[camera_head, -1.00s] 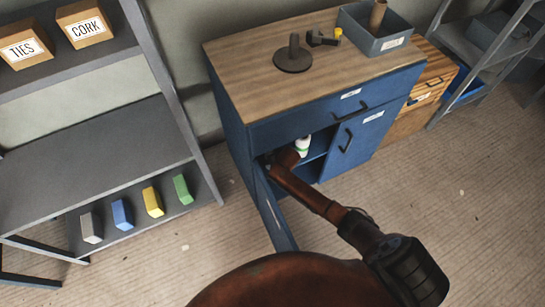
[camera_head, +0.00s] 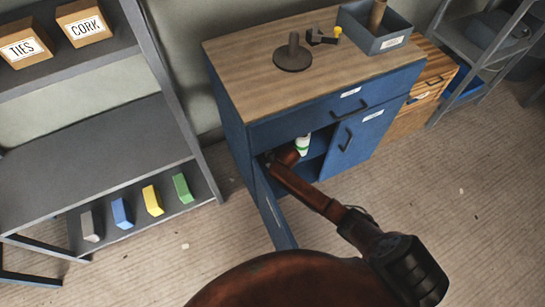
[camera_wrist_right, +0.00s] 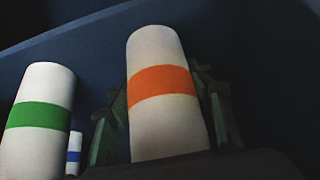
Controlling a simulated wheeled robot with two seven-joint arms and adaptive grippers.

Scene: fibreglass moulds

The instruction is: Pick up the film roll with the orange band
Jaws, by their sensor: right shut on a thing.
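The film roll with the orange band (camera_wrist_right: 160,118) stands upright between the fingers of my right gripper (camera_wrist_right: 165,110) in the right wrist view. The fingers are shut on it, one on each side. In the head view my right arm reaches into the open left side of the blue cabinet (camera_head: 226,125), and the gripper and this roll are hidden inside. A white roll with a green band (camera_wrist_right: 38,112) stands to the left of it in the wrist view; it also shows in the head view (camera_head: 303,146). My left gripper is not in view.
A smaller roll with a blue band (camera_wrist_right: 74,152) stands behind the green-banded one. The cabinet's open door (camera_head: 272,210) hangs beside my arm. A grey tray (camera_head: 378,40) and dark tools are on top. A grey shelf (camera_head: 90,160) stands at left.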

